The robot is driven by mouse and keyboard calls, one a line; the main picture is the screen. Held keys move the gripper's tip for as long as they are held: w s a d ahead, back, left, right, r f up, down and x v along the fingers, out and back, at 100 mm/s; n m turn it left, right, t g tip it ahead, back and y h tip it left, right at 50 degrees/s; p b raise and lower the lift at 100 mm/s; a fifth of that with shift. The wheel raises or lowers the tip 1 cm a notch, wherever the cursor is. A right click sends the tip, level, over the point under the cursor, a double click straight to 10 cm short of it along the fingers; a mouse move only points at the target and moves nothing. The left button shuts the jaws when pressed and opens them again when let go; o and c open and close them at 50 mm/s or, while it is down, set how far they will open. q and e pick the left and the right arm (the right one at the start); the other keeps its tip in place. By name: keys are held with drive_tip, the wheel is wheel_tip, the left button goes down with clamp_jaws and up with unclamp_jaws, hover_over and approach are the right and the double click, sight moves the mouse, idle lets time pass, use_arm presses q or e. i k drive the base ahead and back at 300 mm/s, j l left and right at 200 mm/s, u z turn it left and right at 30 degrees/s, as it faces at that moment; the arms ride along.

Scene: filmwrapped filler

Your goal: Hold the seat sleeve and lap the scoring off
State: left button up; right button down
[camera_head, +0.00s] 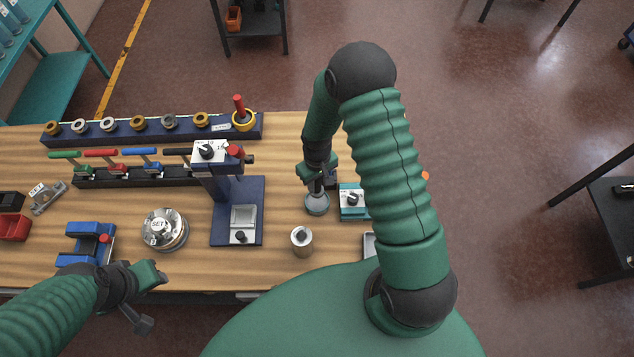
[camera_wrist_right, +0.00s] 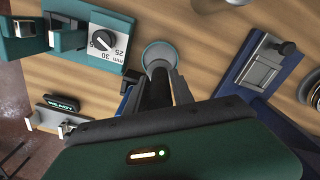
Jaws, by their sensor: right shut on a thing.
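My right gripper (camera_head: 316,187) is shut on a dark-handled tool with a round grey disc end (camera_head: 317,204), over the middle right of the bench. In the right wrist view the dark handle lies between the fingers (camera_wrist_right: 165,95), with the pale round end (camera_wrist_right: 159,56) beyond them. A short metal sleeve with a hollow top (camera_head: 302,241) stands upright on the bench, in front of the tool and apart from it. I cannot tell if it is the seat sleeve. My left gripper (camera_head: 152,295) is open and empty at the front left edge.
A blue stand with a dial (camera_head: 237,205) is left of the sleeve. A teal dial block (camera_head: 353,201) is right of the tool.

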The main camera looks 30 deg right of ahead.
sight(301, 236)
drive_tip(key=k, duration=1.5)
